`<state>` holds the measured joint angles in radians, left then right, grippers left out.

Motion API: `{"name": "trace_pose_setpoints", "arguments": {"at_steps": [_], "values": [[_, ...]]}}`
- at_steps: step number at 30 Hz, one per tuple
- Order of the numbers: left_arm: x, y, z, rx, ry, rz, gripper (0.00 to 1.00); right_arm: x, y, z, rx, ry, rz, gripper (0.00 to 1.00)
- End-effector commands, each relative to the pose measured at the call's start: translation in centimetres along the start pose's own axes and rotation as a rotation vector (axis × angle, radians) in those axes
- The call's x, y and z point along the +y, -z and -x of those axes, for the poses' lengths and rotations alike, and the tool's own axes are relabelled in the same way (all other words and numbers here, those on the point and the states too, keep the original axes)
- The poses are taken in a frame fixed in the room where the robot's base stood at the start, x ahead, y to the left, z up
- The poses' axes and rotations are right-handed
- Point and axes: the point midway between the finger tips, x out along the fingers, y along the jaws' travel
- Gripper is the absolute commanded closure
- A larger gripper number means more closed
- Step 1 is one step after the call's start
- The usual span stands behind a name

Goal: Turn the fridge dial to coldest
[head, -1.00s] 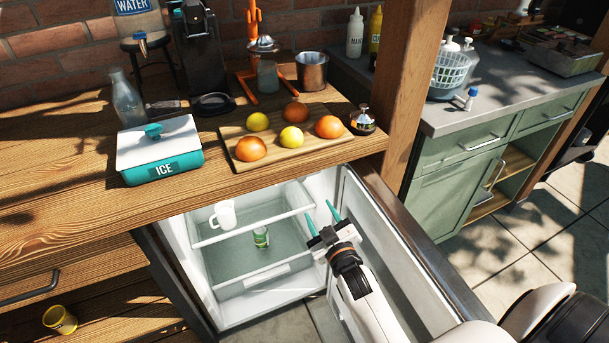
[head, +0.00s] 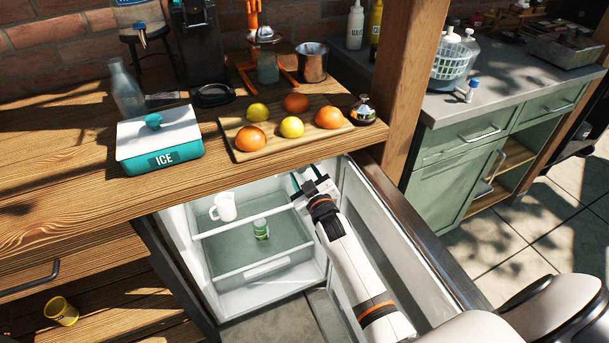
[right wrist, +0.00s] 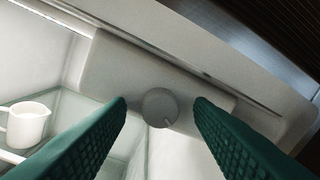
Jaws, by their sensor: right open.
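The fridge (head: 255,307) under the wooden counter stands open. Its dial (right wrist: 159,107) is a round grey knob on a pale housing (right wrist: 120,70) near the top of the interior, seen in the right wrist view. A short mark on the knob points toward the lower right. My right gripper (head: 303,178) reaches into the upper right of the fridge opening. In the right wrist view its two green fingers (right wrist: 160,106) are open, one on each side of the dial, with gaps between them and the knob. The dial is hidden in the head view. My left gripper is not in view.
A white mug (head: 224,207) stands on the fridge shelf, and a green-labelled can (head: 261,229) is in the fridge. The open fridge door (head: 405,235) is right of my arm. The counter edge overhangs the opening, with an ice box (head: 160,141) and a fruit board (head: 262,153) on top.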

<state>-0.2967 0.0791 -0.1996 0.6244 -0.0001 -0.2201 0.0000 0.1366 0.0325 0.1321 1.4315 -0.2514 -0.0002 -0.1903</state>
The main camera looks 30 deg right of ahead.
Motion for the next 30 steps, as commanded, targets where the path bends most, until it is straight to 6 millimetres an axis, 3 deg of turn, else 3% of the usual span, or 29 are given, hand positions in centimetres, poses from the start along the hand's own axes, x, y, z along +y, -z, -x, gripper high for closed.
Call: {"name": "trace_pose_setpoints", "arguments": {"at_steps": [3,11,22,30], "values": [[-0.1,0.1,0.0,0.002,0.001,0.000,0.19,0.0,0.0,0.0,0.000,0.000,0.000,0.54],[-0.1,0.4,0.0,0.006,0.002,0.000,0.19,0.0,0.0,0.0,0.000,0.000,0.000,0.96],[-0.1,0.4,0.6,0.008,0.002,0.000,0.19,-0.1,-0.1,0.1,0.005,-0.003,-0.063,0.97],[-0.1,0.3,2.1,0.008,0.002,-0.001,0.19,-0.1,-0.2,0.1,0.021,-0.009,-0.252,0.97]]}}
